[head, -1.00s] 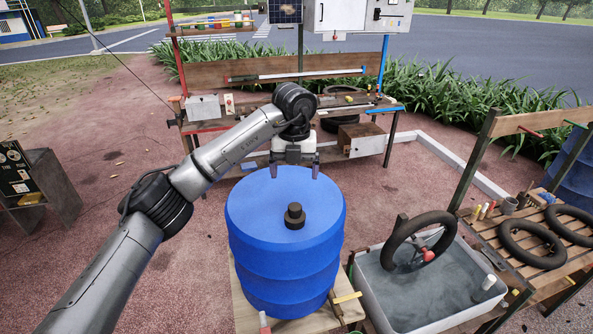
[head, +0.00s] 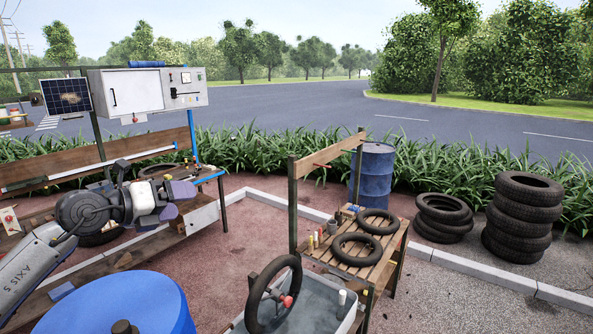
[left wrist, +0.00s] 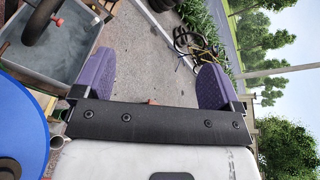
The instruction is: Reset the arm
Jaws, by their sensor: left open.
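My left arm (head: 28,268) reaches in from the left edge of the head view, above and behind the blue drum. Its gripper (head: 176,201) points to the right, in front of the wooden workbench. In the left wrist view the two purple fingers (left wrist: 153,85) stand wide apart with nothing between them. The gripper is open and empty. Pavement and a dark coiled thing with yellow parts show beyond the fingers. My right gripper is in neither view.
A blue drum (head: 155,297) with a dark cap stands at the lower left. A grey water tub (head: 310,303) holds an upright tire (head: 258,297). A slatted table (head: 372,261) bears two tires. Tire stacks (head: 520,220) stand at the right.

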